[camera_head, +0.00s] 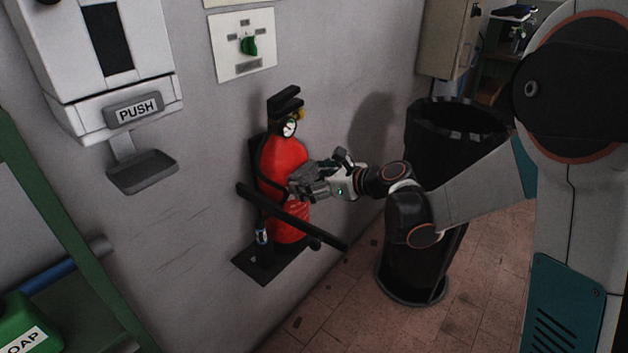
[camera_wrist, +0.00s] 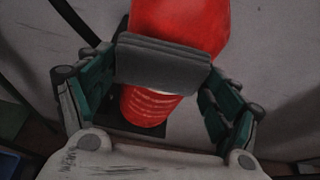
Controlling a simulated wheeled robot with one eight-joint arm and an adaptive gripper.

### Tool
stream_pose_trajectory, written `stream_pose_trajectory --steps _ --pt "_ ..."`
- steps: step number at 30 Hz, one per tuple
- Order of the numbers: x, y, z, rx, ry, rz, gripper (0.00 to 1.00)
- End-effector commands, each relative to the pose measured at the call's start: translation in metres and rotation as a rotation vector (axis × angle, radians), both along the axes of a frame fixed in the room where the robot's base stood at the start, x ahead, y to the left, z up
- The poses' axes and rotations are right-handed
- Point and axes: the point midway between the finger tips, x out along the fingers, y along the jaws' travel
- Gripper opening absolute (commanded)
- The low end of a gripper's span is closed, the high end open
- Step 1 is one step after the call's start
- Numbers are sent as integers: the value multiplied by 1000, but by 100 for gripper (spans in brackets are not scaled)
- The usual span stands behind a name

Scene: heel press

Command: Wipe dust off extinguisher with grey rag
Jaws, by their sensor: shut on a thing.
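The red extinguisher (camera_head: 284,163) hangs upright on a black wall bracket, with a gauge near its top and a dark bar across its lower body. It fills the upper middle of the wrist view (camera_wrist: 180,30). My gripper (camera_head: 308,184) is at the right front side of the extinguisher's body. In the wrist view it is shut on the grey rag (camera_wrist: 162,64), a folded dark grey strip lying across the red body. The rag seems to touch the extinguisher. I cannot make out dust on the body.
A black bin (camera_head: 425,265) stands right of the extinguisher, under my arm. A soap dispenser (camera_head: 110,75) with a drip tray (camera_head: 142,172) is on the wall at left. A green-framed shelf (camera_head: 62,235) is at the lower left. A switch panel (camera_head: 243,45) is above.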

Motion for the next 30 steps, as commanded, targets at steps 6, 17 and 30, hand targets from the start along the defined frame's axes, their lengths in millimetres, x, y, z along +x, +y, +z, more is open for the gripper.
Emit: stream_pose_trajectory --steps 6,17,30 --pt "2 4 0 0 0 1 64" --pt "9 0 0 0 0 -1 64" --pt "33 -21 0 0 0 1 64"
